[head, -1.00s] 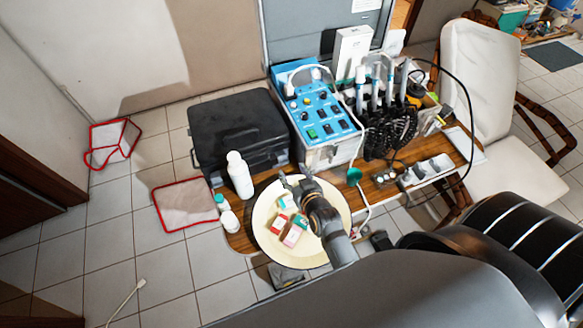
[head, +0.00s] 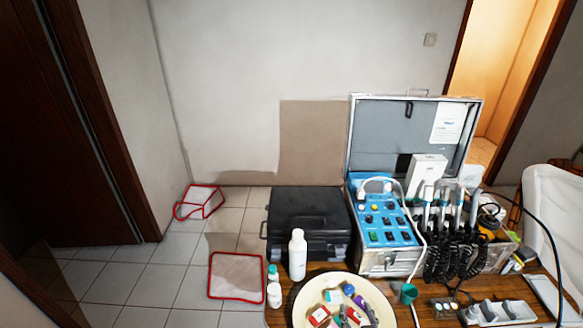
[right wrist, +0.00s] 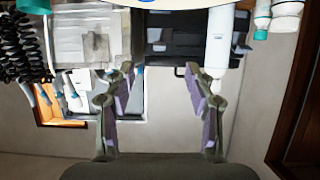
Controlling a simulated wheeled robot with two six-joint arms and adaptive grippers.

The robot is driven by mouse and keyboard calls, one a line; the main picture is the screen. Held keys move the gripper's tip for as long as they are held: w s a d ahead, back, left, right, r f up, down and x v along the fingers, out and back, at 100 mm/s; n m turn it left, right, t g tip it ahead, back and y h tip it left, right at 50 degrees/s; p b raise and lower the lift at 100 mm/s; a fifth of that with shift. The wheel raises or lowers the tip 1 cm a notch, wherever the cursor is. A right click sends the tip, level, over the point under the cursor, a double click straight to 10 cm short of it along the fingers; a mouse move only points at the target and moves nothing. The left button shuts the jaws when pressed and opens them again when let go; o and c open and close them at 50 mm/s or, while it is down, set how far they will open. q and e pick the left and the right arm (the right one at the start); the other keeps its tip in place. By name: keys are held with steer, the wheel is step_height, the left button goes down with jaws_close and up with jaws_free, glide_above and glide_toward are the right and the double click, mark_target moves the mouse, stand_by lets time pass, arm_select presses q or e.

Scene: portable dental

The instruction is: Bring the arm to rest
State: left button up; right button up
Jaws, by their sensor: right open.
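My right gripper (right wrist: 159,78) shows in the right wrist view with its two fingers spread apart and nothing between them. The rest of that arm is out of the head view. The plate holds small red-and-white boxes (head: 319,316) and other small items. My left gripper is in neither view.
A white bottle (head: 297,256) stands beside the plate, near a black case (head: 308,222). The open blue dental unit (head: 385,218) with corded handpieces stands to the right. Red-edged pieces (head: 237,276) lie on the floor at left.

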steer(key=s+d+r+g, duration=0.2)
steer(key=s+g, duration=0.1)
steer(key=s, duration=0.2)
steer(key=s+d+r+n+g, duration=0.1)
steer(key=s+d+g, duration=0.15)
steer(key=s, duration=0.25)
steer(key=s+d+r+g, duration=0.2)
steer(key=s+g, duration=0.2)
steer(key=s, duration=0.1)
step_height(320, 180, down, 26)
steer(key=s+d+g+h, duration=0.1)
steer(key=s+d+g, duration=0.1)
steer(key=s, duration=0.1)
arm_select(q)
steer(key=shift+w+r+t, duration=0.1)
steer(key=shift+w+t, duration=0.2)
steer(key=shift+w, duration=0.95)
arm_select(e)
steer(key=s+d+f, duration=0.1)
steer(key=s+f, duration=1.6)
steer(key=s, duration=0.1)
steer(key=shift+s+d+m+g, duration=0.2)
steer(key=shift+m+g, duration=0.1)
steer(key=shift+g, duration=0.05)
